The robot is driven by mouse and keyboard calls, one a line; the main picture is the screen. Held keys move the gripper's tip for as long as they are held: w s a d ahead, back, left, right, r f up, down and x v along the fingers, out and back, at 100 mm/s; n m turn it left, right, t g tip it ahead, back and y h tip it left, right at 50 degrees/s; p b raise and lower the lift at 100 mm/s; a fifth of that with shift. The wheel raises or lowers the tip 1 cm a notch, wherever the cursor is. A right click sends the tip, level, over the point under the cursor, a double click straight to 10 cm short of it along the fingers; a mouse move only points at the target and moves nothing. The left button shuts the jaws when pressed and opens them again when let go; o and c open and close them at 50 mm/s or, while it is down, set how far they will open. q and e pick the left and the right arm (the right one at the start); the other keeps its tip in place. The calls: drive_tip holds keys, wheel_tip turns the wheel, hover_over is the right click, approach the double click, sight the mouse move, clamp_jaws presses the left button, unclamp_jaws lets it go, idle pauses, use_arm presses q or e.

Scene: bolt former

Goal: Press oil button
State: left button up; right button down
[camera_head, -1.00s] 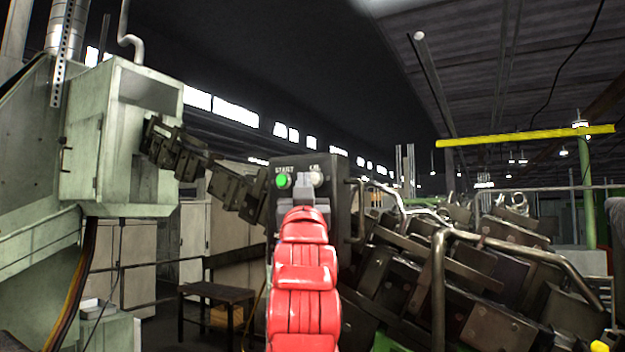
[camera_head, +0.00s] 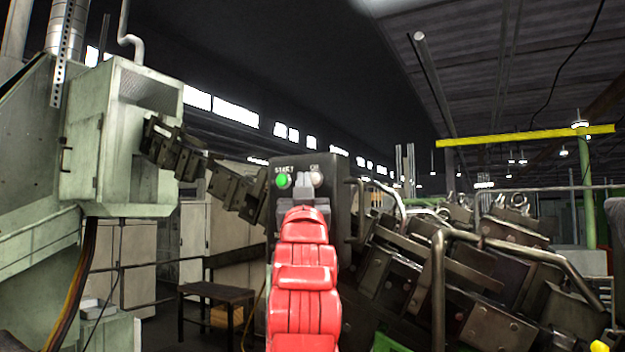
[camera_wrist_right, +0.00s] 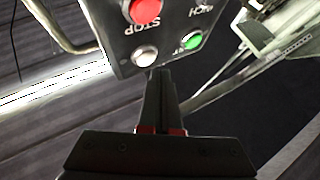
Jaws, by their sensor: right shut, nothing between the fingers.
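The dark control panel (camera_head: 342,190) stands in the middle of the head view. It carries a lit green START button (camera_head: 282,181) and a pale white button (camera_head: 316,178) to its right, under a short label that looks like OIL. My right gripper (camera_head: 304,181) is shut and empty, in front of the panel between these two buttons. In the right wrist view its closed fingertips (camera_wrist_right: 160,72) point at the panel edge, close to the white button (camera_wrist_right: 144,57). The green button (camera_wrist_right: 192,41) is further right. I cannot tell whether the tips touch the panel. My left gripper is not in view.
A red STOP button (camera_wrist_right: 145,10) is on the same panel. Metal handrails (camera_head: 437,270) and dark machine blocks (camera_head: 490,265) are close on the right. A pale green machine cabinet (camera_head: 95,150) stands at left, a dark bench (camera_head: 215,292) behind.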

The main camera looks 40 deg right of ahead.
drive_tip(key=shift+d, duration=0.1)
drive_tip(key=shift+w+d, duration=0.15)
drive_tip(key=shift+d, duration=0.2)
drive_tip(key=shift+w+d, duration=0.15)
drive_tip(key=shift+d, duration=0.25)
idle(0.9)
idle(0.3)
drive_tip(key=shift+s+a+b, duration=0.3)
drive_tip(key=shift+a+b, duration=0.5)
